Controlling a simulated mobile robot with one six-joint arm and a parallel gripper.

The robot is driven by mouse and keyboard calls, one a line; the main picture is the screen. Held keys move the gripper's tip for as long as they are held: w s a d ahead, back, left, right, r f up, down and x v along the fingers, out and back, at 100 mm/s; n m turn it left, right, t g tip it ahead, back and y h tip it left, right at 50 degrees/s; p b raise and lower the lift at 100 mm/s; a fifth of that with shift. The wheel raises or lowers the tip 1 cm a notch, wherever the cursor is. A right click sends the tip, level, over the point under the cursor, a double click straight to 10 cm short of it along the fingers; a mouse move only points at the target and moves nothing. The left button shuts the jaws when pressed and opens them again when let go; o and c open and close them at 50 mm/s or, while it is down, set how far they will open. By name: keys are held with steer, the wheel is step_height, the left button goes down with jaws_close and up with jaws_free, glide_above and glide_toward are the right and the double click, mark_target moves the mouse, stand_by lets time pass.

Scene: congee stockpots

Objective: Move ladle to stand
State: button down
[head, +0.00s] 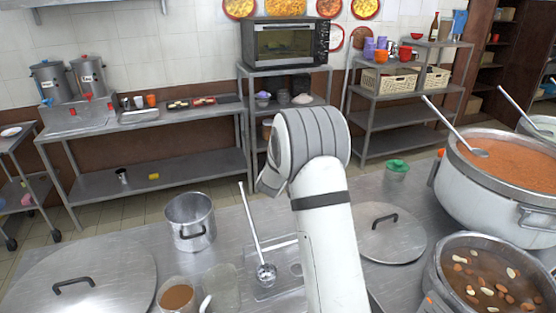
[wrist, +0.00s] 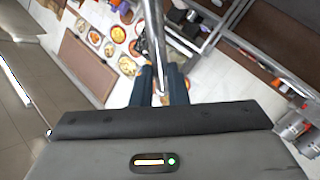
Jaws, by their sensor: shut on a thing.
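In the wrist view my gripper (wrist: 160,88) is shut on a metal ladle handle (wrist: 154,40), which runs up and out of the frame; the bowl is not in that view. In the head view my arm hides the gripper and its grip. A ladle (head: 251,222) with a long thin handle leans upright left of my arm, its bowl low over a flat metal stand (head: 287,283) on the counter. I cannot tell whether this is the ladle in my gripper. Another ladle (head: 446,125) rests in the large pot of orange congee (head: 510,165).
An empty steel pot (head: 190,222) stands left of the upright ladle. A cup of brown liquid (head: 177,296) is near the front. Lids lie flat at left (head: 85,275) and right (head: 390,233). A pot with peanuts (head: 495,275) is at the front right.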

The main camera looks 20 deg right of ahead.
step_height(320, 180, down, 11)
steer(key=b, duration=0.7)
steer(key=shift+d+r, duration=0.15)
steer(key=shift+r, duration=0.05)
steer(key=shift+s, duration=0.1)
stand_by(0.3)
steer(key=shift+f+b, duration=0.25)
steer(key=shift+b, duration=0.25)
steer(key=c, duration=1.3)
jaws_free()
steer(key=shift+c, duration=0.2)
steer(key=b+v, duration=0.1)
steer(key=v, duration=0.7)
steer(key=shift+b, duration=0.35)
